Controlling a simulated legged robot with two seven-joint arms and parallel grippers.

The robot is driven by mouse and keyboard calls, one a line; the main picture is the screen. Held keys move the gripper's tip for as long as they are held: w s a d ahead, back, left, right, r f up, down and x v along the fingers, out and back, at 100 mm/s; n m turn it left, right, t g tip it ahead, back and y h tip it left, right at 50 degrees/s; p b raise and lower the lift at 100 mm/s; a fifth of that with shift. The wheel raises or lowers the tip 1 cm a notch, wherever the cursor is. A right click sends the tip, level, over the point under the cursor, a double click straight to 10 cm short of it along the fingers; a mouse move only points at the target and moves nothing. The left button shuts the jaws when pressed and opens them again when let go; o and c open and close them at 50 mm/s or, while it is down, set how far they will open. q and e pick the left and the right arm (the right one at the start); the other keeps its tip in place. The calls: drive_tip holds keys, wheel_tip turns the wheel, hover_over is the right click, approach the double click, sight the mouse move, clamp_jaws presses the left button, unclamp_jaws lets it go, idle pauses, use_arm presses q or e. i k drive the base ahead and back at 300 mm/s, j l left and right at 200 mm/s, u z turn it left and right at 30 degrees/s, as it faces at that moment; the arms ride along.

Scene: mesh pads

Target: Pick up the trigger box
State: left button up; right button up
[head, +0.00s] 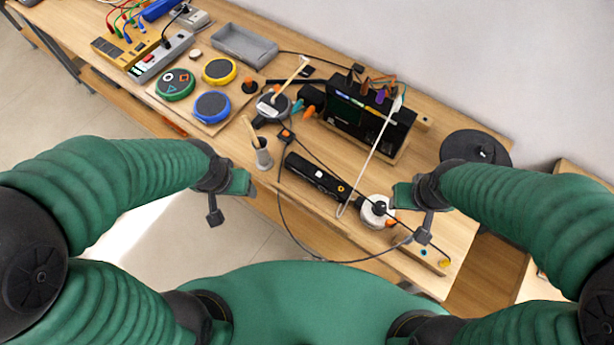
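No label marks a trigger box, so I cannot tell for certain which thing it is. A long black box (317,178) with small round marks lies slantwise near the front edge of the table, between my two grippers. A larger black box-shaped device (368,116) with coloured plugs on top stands behind it. My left gripper (228,200) hangs off the front edge, left of the long black box, fingers apart and empty. My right gripper (410,216) is to the right, beside a white round device (377,209), fingers apart and apparently empty.
The wooden table (445,215) also holds round coloured pads (219,71), a grey tray (244,45), a small grey cup (263,155) and a black disc (474,150). A black cable (285,215) loops over the front edge. A pale thin rod (372,155) leans across the table.

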sight(297, 164)
drive_tip(key=j+z, duration=0.2)
drive_tip(key=z, duration=0.3)
drive_tip(key=i+j+z, duration=0.1)
drive_tip(key=z, duration=0.35)
drive_tip(key=j+z, duration=0.3)
drive_tip(key=z, duration=0.2)
